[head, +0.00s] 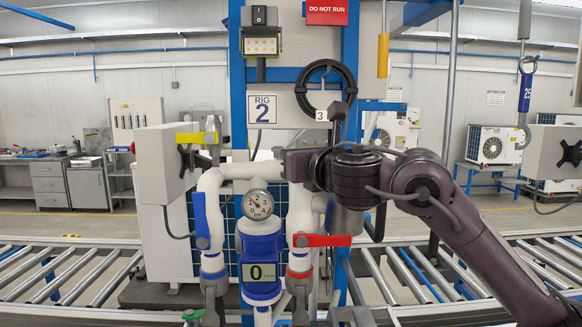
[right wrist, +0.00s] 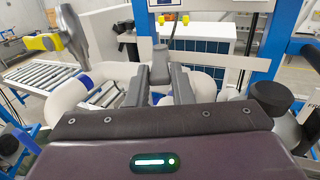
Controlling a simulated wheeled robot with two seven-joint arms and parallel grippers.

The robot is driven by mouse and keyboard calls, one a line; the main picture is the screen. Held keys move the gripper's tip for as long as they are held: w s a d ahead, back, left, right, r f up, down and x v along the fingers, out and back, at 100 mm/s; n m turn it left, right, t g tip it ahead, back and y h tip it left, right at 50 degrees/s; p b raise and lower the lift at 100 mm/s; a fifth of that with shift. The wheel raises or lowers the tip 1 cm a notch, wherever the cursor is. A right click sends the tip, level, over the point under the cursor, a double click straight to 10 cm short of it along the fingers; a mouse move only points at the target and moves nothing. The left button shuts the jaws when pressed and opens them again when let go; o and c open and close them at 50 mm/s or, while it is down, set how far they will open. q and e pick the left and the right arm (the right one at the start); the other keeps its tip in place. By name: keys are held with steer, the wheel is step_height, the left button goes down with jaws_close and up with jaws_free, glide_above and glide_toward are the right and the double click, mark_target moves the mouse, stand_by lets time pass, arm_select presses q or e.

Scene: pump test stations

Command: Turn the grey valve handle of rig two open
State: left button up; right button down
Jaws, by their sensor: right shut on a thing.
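My right gripper (right wrist: 160,84) is shut on the dark grey valve handle (right wrist: 160,64), whose upper end stands up between the two fingers in the right wrist view. In the head view my right arm comes in from the right. Its gripper end (head: 292,163) is at the white pipe of rig two, to the right of the round gauge (head: 257,204) and below the "RIG 2" sign (head: 262,110). There the gripper hides the grey handle and its valve body, so I cannot tell how far it is turned. My left gripper is not in view.
Close by are a yellow handle (head: 197,138), a blue handle (head: 201,220) and a red handle (head: 322,240). The blue meter (head: 261,250) reads 0. A black hose coil (head: 326,90) hangs above my right gripper. Roller conveyors (head: 75,275) run on both sides.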

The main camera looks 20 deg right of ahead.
steer(key=c, duration=1.3)
jaws_free()
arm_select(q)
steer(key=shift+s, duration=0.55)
arm_select(e)
steer(key=shift+o, duration=0.2)
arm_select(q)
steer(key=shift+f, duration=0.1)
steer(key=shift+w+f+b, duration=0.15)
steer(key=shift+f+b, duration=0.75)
arm_select(e)
steer(key=s+d, duration=0.1)
steer(key=s, duration=0.6)
steer(key=shift+s, duration=0.35)
